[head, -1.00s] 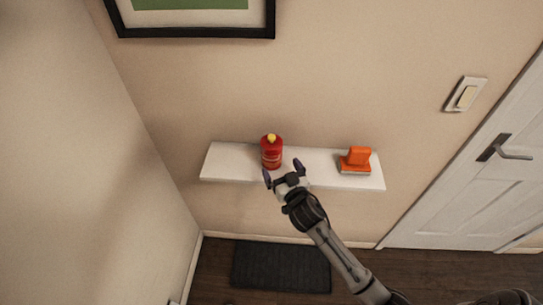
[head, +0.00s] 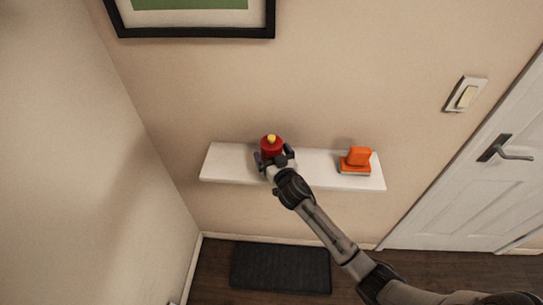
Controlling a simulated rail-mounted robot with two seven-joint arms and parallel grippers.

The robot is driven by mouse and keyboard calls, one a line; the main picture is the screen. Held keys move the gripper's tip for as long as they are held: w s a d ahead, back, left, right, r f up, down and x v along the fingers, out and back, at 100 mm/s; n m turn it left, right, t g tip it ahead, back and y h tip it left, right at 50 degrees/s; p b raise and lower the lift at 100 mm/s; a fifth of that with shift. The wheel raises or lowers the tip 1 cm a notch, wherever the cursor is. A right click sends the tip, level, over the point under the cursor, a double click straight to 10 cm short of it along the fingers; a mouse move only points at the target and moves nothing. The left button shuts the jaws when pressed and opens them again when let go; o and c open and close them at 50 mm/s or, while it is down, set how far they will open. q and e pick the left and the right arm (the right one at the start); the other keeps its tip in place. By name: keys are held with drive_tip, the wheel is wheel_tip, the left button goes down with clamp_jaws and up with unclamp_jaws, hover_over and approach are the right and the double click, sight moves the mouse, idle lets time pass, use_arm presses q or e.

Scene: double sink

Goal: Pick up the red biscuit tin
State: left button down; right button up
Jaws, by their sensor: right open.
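A red container with a yellow top (head: 271,143), the only red thing on the shelf, stands upright on the white wall shelf (head: 225,165), left of its middle. It looks more like a bottle than a flat tin. My right gripper (head: 273,158) is open, with its fingers on either side of the container's lower part. The gripper hides that lower part, and I cannot tell whether the fingers touch it. My left gripper is out of view.
A framed picture (head: 196,33) hangs above. A light switch (head: 466,95) and white door (head: 480,190) are at right. A dark mat (head: 281,268) lies below.

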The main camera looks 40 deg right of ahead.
drive_tip(key=c, duration=1.6)
drive_tip(key=shift+c, duration=0.5)
drive_tip(key=shift+r, duration=0.1)
